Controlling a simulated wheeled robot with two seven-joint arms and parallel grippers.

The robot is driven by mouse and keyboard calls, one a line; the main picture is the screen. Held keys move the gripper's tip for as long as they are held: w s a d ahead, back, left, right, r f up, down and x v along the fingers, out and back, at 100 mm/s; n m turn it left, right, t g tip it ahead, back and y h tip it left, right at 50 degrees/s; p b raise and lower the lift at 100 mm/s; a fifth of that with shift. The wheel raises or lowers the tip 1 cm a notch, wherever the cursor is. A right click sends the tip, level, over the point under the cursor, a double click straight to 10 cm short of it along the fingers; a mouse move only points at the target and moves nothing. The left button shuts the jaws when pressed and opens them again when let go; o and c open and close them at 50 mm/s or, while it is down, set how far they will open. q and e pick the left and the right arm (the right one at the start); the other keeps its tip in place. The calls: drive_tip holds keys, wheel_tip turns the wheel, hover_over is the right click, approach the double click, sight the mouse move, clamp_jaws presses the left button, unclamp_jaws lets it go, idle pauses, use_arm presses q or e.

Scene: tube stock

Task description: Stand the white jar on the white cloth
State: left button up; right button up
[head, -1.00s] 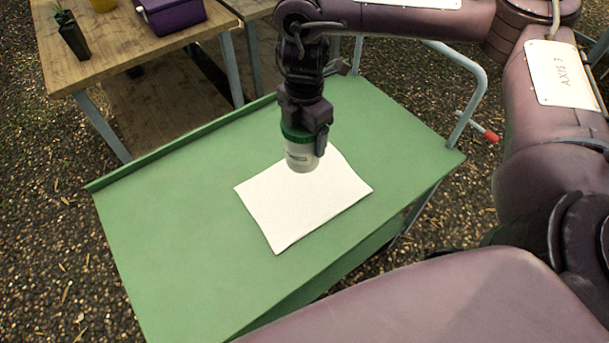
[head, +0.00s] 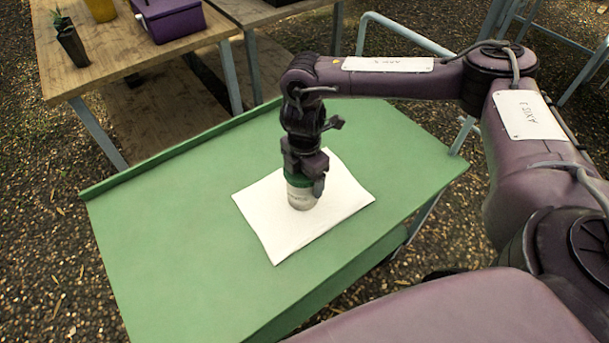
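The white jar (head: 301,198) with a green lid is upright over the middle of the white cloth (head: 274,226). Its base appears to touch the cloth, though I cannot tell for certain. My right gripper (head: 303,179) points down from above and is shut on the jar around its green lid. The cloth lies flat on the green cart top (head: 160,240). My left gripper is not in view.
The cart has a raised lip (head: 180,148) along its far edge and open room left of the cloth. A wooden table (head: 110,55) behind holds a purple box (head: 168,17), a potted plant (head: 70,42) and a yellow pot (head: 101,8).

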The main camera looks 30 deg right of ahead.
drive_tip(key=shift+f, duration=0.3)
drive_tip(key=shift+s+f, duration=0.2)
drive_tip(key=shift+s, duration=0.05)
drive_tip(key=shift+f, duration=0.15)
drive_tip(key=shift+c, duration=0.9)
drive_tip(key=o, duration=0.8)
drive_tip(key=shift+s, duration=0.1)
drive_tip(key=o, duration=0.4)
drive_tip(key=shift+w+f, duration=0.15)
drive_tip(key=shift+w, duration=0.1)
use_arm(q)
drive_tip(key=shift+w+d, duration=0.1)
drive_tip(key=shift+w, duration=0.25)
use_arm(e)
drive_tip(key=shift+r, duration=0.2)
